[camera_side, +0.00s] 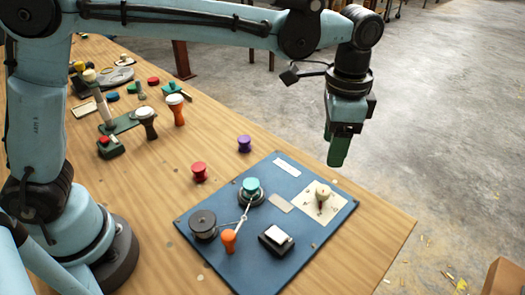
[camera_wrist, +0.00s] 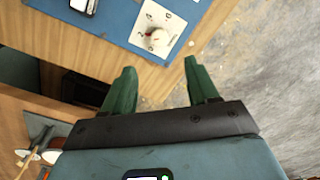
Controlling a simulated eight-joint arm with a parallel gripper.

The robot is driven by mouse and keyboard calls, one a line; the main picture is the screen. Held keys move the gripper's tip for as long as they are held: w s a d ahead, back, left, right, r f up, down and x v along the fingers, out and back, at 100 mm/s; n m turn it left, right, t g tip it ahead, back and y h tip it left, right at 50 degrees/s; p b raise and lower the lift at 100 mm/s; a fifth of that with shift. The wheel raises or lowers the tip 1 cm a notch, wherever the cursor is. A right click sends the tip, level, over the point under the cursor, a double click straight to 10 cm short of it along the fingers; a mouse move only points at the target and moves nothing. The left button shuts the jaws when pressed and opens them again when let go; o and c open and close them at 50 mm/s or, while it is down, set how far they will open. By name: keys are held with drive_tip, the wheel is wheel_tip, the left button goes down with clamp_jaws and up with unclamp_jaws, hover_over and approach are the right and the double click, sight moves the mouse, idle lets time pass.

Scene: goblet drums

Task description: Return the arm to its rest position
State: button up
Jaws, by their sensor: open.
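My gripper (camera_side: 338,150) hangs from my outstretched arm above the right edge of the wooden table in the side view. Its green fingers point down. In the wrist view my gripper (camera_wrist: 162,85) shows two green fingers spread apart with nothing between them. Below them lie the table's edge and the grey floor. The blue board (camera_side: 240,262) lies on the table, left of and below my gripper. It carries a white dial plate (camera_side: 333,228) with a knob, which also shows at the top of the wrist view (camera_wrist: 174,18).
The board also holds a teal-topped part (camera_side: 250,187), a dark round spool (camera_side: 203,222), an orange knob (camera_side: 228,238) and a black-and-white switch (camera_side: 276,239). Red (camera_side: 199,171) and purple (camera_side: 244,143) spools stand behind it. Goblet drums (camera_side: 176,108) stand farther back.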

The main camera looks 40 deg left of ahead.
drive_tip(key=s+a+n+t, duration=0.3)
drive_tip(key=s+a+n, duration=0.2)
drive_tip(key=a, duration=0.6)
drive_tip(key=s+a+f+n+t, duration=0.1)
drive_tip(key=s+a+n+t, duration=0.2)
drive_tip(key=a, duration=0.7)
drive_tip(key=s+n, duration=0.2)
drive_tip(key=s, duration=0.1)
drive_tip(key=shift+s+a+t, duration=0.3)
drive_tip(key=shift+a+t, duration=0.05)
drive_tip(key=shift+t, duration=0.05)
